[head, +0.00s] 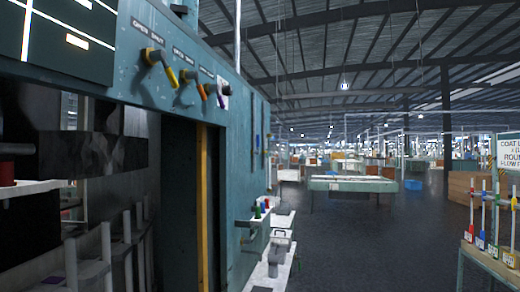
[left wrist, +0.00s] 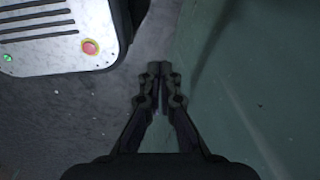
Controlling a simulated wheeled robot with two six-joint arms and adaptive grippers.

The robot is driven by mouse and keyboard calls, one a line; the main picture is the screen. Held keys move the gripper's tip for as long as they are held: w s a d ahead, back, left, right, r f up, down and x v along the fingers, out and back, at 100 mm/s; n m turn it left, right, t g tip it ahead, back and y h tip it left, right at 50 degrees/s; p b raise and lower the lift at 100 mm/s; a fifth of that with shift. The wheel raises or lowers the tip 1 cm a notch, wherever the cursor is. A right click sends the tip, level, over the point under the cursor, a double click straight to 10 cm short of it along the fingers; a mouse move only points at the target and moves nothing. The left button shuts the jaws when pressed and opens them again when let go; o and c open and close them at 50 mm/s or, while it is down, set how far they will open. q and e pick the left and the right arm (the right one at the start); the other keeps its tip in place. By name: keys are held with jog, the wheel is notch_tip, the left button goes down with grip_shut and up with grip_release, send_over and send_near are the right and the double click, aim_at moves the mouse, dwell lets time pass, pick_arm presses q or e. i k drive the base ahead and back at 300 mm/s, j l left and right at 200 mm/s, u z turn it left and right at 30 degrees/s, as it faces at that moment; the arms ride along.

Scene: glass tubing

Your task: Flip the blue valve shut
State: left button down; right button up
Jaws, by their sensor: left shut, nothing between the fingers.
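Several lever valves stick out of the teal machine's upper panel (head: 130,40) at the upper left of the head view, with OPEN and SHUT lettering above. My left gripper (left wrist: 161,68) shows only in the left wrist view, shut and empty, pointing over the floor beside a green surface. My right gripper is not in view.
The machine has a dark opening (head: 180,200) below the panel. Small red, green and blue items (head: 258,210) sit on a side ledge. A rack with coloured rods (head: 483,225) stands at the right. The dark floor (head: 370,240) between is clear.

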aim_at(257, 152)
jog(key=i+l, duration=0.35)
jog(key=i+l+z, duration=0.15)
jog(key=i+l, duration=0.15)
jog(key=i, duration=0.3)
jog(key=i+l, duration=0.3)
jog(key=i, duration=0.2)
jog(key=i+l+z, duration=0.15)
jog(key=i+l, duration=0.15)
jog(key=i, duration=0.15)
jog(key=i+l, duration=0.2)
jog(key=i, duration=0.3)
